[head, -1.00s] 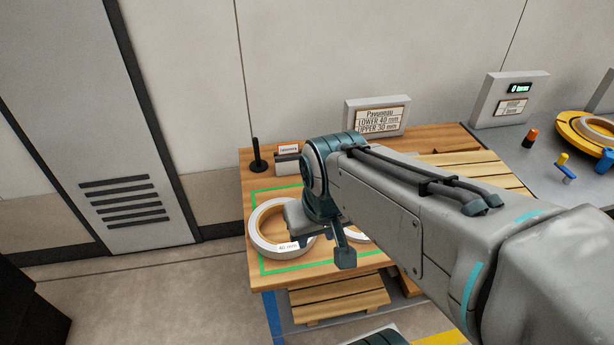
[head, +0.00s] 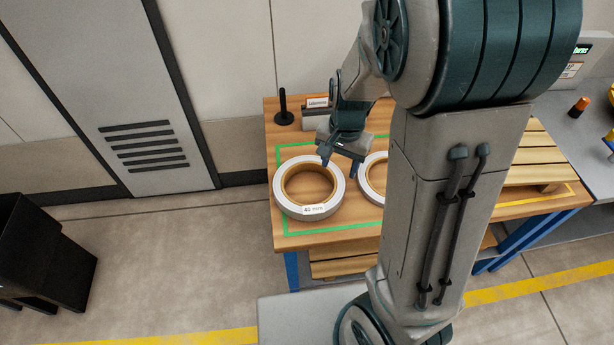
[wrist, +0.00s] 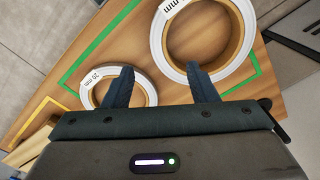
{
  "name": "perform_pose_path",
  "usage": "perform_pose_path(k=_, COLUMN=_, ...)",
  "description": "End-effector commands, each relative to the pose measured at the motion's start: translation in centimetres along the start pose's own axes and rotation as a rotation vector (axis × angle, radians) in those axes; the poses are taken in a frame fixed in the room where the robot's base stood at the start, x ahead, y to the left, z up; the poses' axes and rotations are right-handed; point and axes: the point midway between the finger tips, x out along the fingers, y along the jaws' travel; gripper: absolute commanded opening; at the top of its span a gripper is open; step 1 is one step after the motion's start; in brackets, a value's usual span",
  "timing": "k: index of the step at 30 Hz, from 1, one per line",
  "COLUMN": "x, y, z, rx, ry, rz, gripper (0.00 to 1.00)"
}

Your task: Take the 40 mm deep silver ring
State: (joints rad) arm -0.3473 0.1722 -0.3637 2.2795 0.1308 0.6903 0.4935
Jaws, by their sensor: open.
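The ring labelled 40 mm (head: 279,190) has a pale silver-white outer band and a tan inner wall. It lies flat at the left inside a green outline on the wooden table. It also shows at the upper right of the wrist view (wrist: 249,32), its label partly cut off. A smaller ring labelled 20 mm (wrist: 98,77) lies beside it, and in the head view (head: 365,182) my arm hides part of it. My gripper (head: 340,165) is open and empty above the table, at the back between the two rings. Its fingers (wrist: 162,86) show in the wrist view.
A black post (head: 284,105) and a small labelled block (head: 317,108) stand at the table's back edge. A slatted wooden pallet (head: 525,160) lies to the right. A black bin (head: 45,255) stands on the floor at left. My arm hides the table's middle.

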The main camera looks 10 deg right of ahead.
Motion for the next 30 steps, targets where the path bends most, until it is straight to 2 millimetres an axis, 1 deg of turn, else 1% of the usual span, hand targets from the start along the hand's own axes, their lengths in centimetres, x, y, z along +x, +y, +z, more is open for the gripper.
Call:
perform_pose_path(k=1, x=0.6, y=-0.2, z=-0.3, rx=0.018, ry=-0.001, rz=0.013, gripper=0.52)
perform_pose_path(k=3, x=1.2, y=-0.4, z=-0.5, rx=0.037, ry=-0.001, rz=0.021, gripper=0.52)
perform_pose_path(k=5, x=1.7, y=-0.4, z=-0.7, rx=0.047, ry=-0.001, rz=0.026, gripper=0.52)
perform_pose_path(k=8, x=3.1, y=-0.3, z=-0.7, rx=0.053, ry=-0.002, rz=0.031, gripper=0.52)
perform_pose_path(k=15, x=7.8, y=-0.1, z=-0.7, rx=0.053, ry=-0.002, rz=0.031, gripper=0.52)
perform_pose_path(k=18, x=9.2, y=-0.2, z=-0.7, rx=0.051, ry=-0.001, rz=0.029, gripper=0.52)
perform_pose_path(k=26, x=10.9, y=0.0, z=-0.8, rx=0.051, ry=-0.001, rz=0.028, gripper=0.52)
perform_pose_path(k=30, x=12.9, y=0.4, z=-0.9, rx=0.053, ry=-0.003, rz=0.03, gripper=0.52)
